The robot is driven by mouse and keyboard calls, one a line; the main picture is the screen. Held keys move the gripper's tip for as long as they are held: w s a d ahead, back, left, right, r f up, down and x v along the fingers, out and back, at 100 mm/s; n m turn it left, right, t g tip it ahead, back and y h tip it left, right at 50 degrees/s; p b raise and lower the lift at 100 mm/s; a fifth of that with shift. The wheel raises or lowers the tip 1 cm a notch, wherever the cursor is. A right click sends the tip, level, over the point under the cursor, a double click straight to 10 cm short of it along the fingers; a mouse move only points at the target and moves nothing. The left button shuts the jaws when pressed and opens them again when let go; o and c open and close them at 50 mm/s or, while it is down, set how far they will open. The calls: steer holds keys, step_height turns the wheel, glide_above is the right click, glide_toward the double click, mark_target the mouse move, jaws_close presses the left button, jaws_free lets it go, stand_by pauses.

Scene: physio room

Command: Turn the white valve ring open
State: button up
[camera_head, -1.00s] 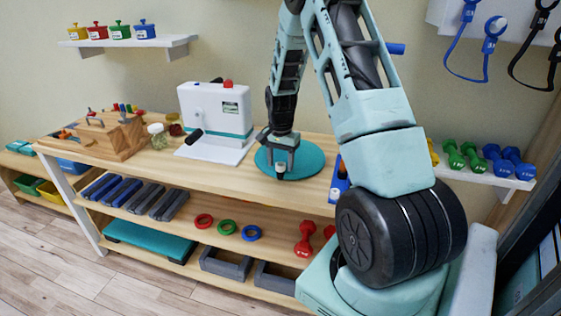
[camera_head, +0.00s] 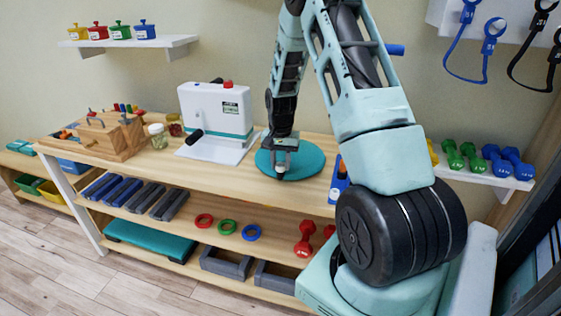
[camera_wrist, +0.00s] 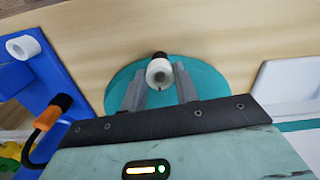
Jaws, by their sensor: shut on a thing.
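The white valve ring (camera_wrist: 160,72) shows in the wrist view between my fingertips, with a small dark part at its far side. It stands over a round teal disc (camera_wrist: 209,84) on the wooden bench; the disc also shows in the head view (camera_head: 311,160). My gripper (camera_wrist: 158,86) is shut on the ring, one grey finger on each side. In the head view my gripper (camera_head: 283,163) points down over the disc, and its fingers mostly hide the ring.
A white machine (camera_head: 215,110) with a black handle stands left of the disc. A wooden block stand (camera_head: 112,137) is farther left. Some bare bench top lies in front of the disc.

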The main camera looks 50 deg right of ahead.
steer(key=o, duration=1)
step_height(320, 180, up, 17)
steer(key=shift+r+b, duration=0.2)
steer(key=shift+b, duration=0.25)
